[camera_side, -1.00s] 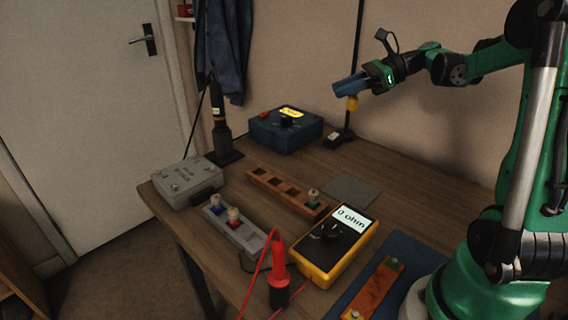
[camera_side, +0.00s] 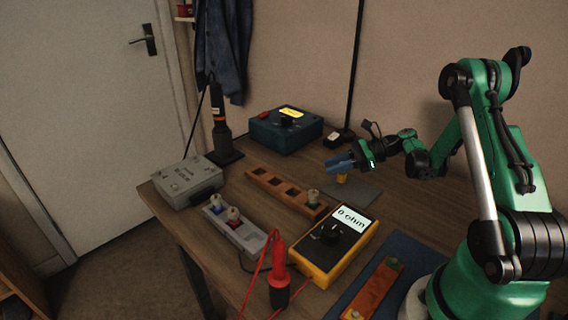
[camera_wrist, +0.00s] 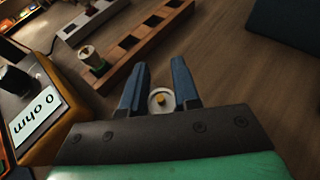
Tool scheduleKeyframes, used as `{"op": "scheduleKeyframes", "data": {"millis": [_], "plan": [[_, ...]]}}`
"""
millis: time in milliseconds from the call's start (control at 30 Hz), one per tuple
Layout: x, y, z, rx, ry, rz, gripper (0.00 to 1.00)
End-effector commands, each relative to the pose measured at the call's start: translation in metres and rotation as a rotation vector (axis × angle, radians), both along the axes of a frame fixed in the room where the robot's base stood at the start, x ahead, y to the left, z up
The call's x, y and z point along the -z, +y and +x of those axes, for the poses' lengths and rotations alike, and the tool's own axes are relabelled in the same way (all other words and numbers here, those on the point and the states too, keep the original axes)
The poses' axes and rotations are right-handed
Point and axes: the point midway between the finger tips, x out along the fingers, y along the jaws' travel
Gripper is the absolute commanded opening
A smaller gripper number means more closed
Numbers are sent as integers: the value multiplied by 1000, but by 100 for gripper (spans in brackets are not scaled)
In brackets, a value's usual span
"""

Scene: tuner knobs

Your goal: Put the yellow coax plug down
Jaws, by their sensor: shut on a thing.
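My gripper (camera_side: 341,164) is shut on the yellow coax plug (camera_side: 342,178). The plug hangs below the blue fingers, low over the grey pad (camera_side: 366,194) near its back-left edge. I cannot tell whether the plug touches the pad. In the wrist view, the plug's pale round end with a yellow centre (camera_wrist: 161,99) shows between the two blue fingers of my gripper (camera_wrist: 158,80). The fingers hide part of its sides.
A brown wooden rack (camera_side: 282,193) holds a green plug (camera_side: 313,197). A grey rack (camera_side: 243,236) holds a blue and a red plug. The yellow meter (camera_side: 332,248) reads 0 ohm. A dark blue box (camera_side: 285,134) and a black stand are behind.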

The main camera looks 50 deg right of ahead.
Motion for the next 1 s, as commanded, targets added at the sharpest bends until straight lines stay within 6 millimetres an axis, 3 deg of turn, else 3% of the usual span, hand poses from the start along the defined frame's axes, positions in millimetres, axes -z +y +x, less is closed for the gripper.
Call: {"op": "scheduleKeyframes", "data": {"millis": [100, 467, 500, 600, 1000], "plan": [[9, 0, 0, 0, 0, 0, 0], [12, 0, 0, 0, 0, 0, 0], [12, 0, 0, 0, 0, 0, 29], [12, 0, 0, 0, 0, 0, 57], [8, -1, -1, 1, 0, 0, 58]]}}
